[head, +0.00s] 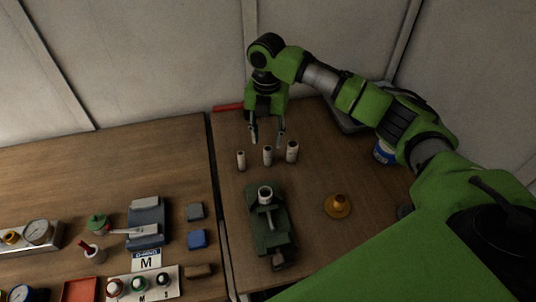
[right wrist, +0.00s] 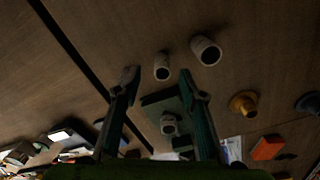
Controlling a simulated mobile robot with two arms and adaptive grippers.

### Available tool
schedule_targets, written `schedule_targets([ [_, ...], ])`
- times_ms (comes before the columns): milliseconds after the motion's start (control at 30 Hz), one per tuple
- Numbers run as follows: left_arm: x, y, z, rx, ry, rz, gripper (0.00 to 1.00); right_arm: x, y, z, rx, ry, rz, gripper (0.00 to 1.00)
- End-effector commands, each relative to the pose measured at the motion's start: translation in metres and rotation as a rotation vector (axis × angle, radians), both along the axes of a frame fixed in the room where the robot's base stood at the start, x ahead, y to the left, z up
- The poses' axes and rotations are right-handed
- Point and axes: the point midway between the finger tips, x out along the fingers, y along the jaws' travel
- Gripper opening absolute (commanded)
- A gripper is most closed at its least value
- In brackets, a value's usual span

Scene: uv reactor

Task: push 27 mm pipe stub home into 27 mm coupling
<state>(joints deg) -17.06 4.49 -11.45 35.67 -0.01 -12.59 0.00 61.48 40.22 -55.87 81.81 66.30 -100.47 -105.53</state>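Three pale pipe stubs stand upright on the right table in the head view: a thin left one (head: 241,160), a middle one (head: 267,155) and a wide right one (head: 292,151). I cannot read which is 27 mm. A pale coupling (head: 265,195) stands upright in a green vise (head: 271,238) in front of them; it also shows in the right wrist view (right wrist: 168,124). My right gripper (head: 267,141) is open and empty, just above and behind the stubs. In the right wrist view the middle stub (right wrist: 162,68) appears between its fingertips. My left gripper is out of view.
A brass flanged part (head: 337,205) sits right of the vise. A blue-and-white can (head: 384,151) and grey tray (head: 347,121) lie farther right; a red bar (head: 228,107) is behind. The left table holds gauges, blocks and an orange tray (head: 80,290).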

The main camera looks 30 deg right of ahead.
Motion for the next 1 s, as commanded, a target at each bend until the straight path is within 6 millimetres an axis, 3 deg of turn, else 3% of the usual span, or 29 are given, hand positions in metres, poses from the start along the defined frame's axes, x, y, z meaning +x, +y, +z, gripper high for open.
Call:
schedule_targets([
  [200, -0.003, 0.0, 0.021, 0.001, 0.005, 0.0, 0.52, -0.007, -0.001, -0.028, -0.002, 0.006, -0.001, 0.38],
  [300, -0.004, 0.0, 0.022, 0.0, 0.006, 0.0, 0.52, -0.007, -0.001, -0.042, -0.001, 0.005, 0.0, 0.38],
  [600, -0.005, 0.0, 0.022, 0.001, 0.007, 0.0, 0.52, -0.006, -0.001, -0.05, -0.001, 0.001, 0.001, 0.38],
  [633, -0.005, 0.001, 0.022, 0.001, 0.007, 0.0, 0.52, -0.006, -0.001, -0.05, -0.001, 0.001, 0.001, 0.35],
  [733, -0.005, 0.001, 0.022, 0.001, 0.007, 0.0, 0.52, -0.006, -0.001, -0.05, -0.001, 0.001, 0.001, 0.09],
  [767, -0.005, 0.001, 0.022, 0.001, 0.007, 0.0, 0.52, -0.006, -0.001, -0.05, -0.001, 0.001, 0.001, 0.05],
  [1000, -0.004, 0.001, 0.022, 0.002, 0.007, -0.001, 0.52, -0.006, -0.001, -0.05, -0.001, 0.001, 0.0, 0.05],
])
